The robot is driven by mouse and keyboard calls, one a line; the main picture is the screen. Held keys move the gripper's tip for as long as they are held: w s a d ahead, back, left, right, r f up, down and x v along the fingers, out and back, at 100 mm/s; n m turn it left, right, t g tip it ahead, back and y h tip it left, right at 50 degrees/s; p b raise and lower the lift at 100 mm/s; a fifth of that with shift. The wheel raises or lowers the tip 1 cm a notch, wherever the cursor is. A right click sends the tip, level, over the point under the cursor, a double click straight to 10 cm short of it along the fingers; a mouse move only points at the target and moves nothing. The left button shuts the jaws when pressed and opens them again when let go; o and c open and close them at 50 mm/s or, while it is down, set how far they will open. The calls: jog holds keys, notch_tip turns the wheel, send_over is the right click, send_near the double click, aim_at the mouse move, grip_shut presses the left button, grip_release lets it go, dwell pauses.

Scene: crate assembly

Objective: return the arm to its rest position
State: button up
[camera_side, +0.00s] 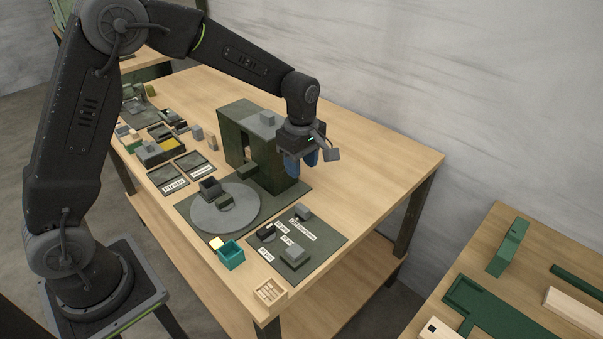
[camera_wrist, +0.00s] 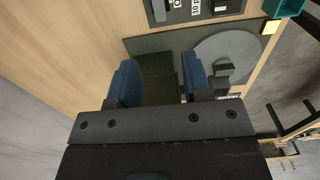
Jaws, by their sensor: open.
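My gripper (camera_side: 303,160) hangs in the side view beside and above the right end of the dark green block-shaped stand (camera_side: 238,122). Its blue fingers point down. In the wrist view the two blue fingers of my gripper (camera_wrist: 158,82) are spread apart. The gap between them shows the dark green stand (camera_wrist: 158,70) below, and I see nothing held. The arm reaches out over the table from its base at the left. I cannot tell whether the fingers touch the stand.
A grey round disc (camera_side: 210,217) with small blocks lies on a dark mat. A teal box (camera_side: 231,254) and a wooden tray (camera_side: 270,291) stand near the front edge. A labelled mat (camera_side: 318,245) holds grey parts. The table's right end (camera_side: 400,155) is clear.

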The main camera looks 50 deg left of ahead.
jog(key=shift+r, duration=0.15)
jog(key=s+r+m+t, duration=0.1)
jog(key=s+r+m, duration=0.35)
jog(key=r, duration=0.35)
jog(key=s+r+m+t, duration=0.2)
jog(key=s+m, duration=0.4)
jog(key=s, duration=0.4)
jog(key=s+r+m+t, duration=0.2)
jog(key=s+r+m, duration=0.2)
jog(key=s+m, duration=0.3)
jog(key=s, duration=0.3)
jog(key=shift+s+a+r+t, duration=0.15)
jog(key=shift+s+a+t, duration=0.05)
jog(key=shift+a+t, duration=0.1)
jog(key=shift+m, duration=0.25)
dwell(0.8)
